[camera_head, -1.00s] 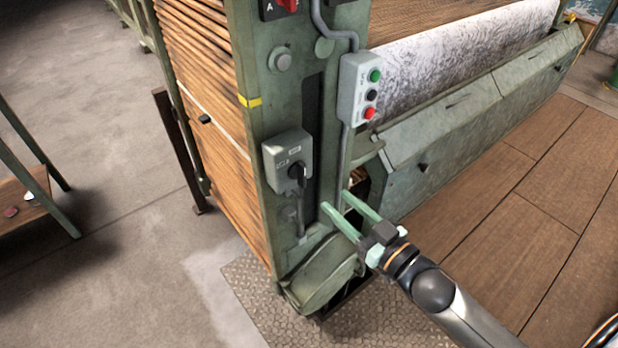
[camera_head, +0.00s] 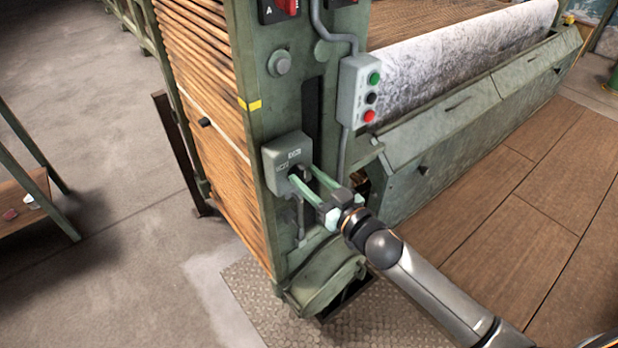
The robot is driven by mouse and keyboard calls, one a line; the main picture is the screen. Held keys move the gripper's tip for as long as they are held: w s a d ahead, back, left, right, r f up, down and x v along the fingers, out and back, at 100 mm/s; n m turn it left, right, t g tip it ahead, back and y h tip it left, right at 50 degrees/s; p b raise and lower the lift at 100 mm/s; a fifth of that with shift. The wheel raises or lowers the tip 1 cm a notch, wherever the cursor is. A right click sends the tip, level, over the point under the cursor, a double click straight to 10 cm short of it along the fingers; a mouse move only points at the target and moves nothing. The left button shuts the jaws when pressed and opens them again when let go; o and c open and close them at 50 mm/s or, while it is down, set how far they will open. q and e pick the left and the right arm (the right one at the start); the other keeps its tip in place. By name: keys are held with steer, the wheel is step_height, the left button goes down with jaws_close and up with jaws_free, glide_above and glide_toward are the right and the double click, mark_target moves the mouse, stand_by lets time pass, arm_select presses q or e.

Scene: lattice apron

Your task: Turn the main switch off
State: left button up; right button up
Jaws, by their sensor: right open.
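The main switch is a grey box (camera_head: 284,155) with a small label and a dark rotary handle, mounted low on the front of the green machine post (camera_head: 276,108). My right gripper (camera_head: 303,172) reaches in from the lower right with its pale green fingers open. The fingertips are at the lower right part of the box, around the place of the dark handle, which they mostly hide. I cannot tell whether they touch the handle. My left gripper is not in view.
A grey button box (camera_head: 359,92) with green, black and red buttons hangs above right of my gripper. A red rotary switch (camera_head: 286,8) is at the top edge. A conduit (camera_head: 342,150) runs down the post. Wooden slats (camera_head: 200,75) stand left.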

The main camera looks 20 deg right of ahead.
jaws_close()
stand_by(0.4)
